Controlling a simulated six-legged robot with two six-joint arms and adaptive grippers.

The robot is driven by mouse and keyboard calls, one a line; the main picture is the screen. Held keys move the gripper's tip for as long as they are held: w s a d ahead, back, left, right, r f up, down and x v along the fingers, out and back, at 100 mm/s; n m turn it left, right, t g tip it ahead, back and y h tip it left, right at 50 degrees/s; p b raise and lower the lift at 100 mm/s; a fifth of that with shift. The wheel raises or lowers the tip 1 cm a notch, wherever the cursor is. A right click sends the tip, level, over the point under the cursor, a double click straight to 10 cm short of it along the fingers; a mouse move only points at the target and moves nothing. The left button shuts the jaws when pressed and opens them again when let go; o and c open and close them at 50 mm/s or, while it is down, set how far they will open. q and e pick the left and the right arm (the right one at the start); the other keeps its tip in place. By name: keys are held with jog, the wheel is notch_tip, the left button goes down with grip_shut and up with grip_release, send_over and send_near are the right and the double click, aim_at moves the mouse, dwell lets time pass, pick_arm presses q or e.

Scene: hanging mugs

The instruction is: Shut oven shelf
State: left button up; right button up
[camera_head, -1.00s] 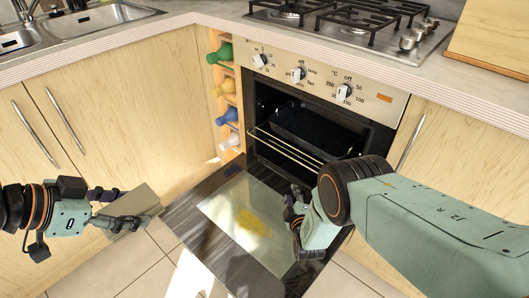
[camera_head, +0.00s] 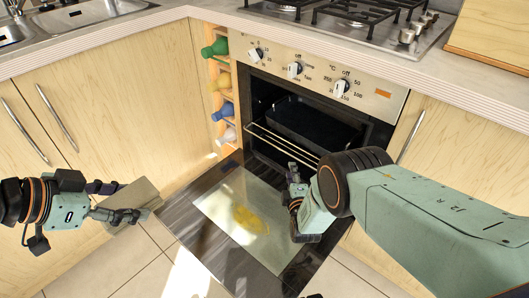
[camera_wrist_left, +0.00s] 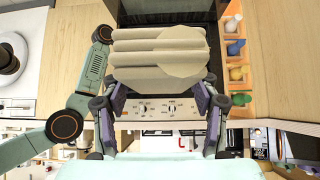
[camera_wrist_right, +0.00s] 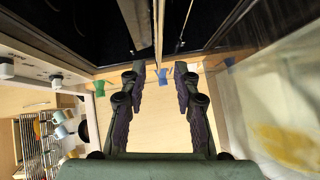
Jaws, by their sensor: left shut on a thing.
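The oven shelf (camera_head: 281,144), a wire rack with a bright front rail, sticks out a little from the open oven. A dark tray (camera_head: 308,124) sits above or on it inside. My right gripper (camera_head: 294,184) is just in front of the rail's right part, above the lowered door. In the right wrist view its fingers (camera_wrist_right: 160,76) are apart with nothing between them, and the rail (camera_wrist_right: 157,30) runs just beyond the tips. My left gripper (camera_head: 128,208) is shut on a beige ribbed object (camera_wrist_left: 150,48), away to the left of the oven.
The oven door (camera_head: 198,220) lies lowered, with a yellow stain (camera_head: 250,220) on its glass. A bottle rack (camera_head: 214,88) stands left of the oven. Knobs (camera_head: 295,69) line the panel above. My right forearm covers part of the right cabinet. Tiled floor lies left of the door.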

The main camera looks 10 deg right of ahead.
aim_at(287, 153)
jog(key=shift+w+d+f+b, duration=0.2)
jog(key=shift+w+f+b, duration=0.1)
jog(key=shift+w+b, duration=1.3)
jog(key=shift+w+d+f+b, duration=0.25)
jog(key=shift+w+b, duration=0.75)
jog(key=shift+w, duration=1.2)
jog(key=shift+w+d+f+b, duration=0.2)
jog(key=shift+w+f+b, duration=0.1)
jog(key=shift+w+b, duration=1.3)
jog(key=shift+w, duration=0.35)
jog(key=shift+p, duration=0.3)
jog(key=shift+c, duration=0.4)
grip_shut()
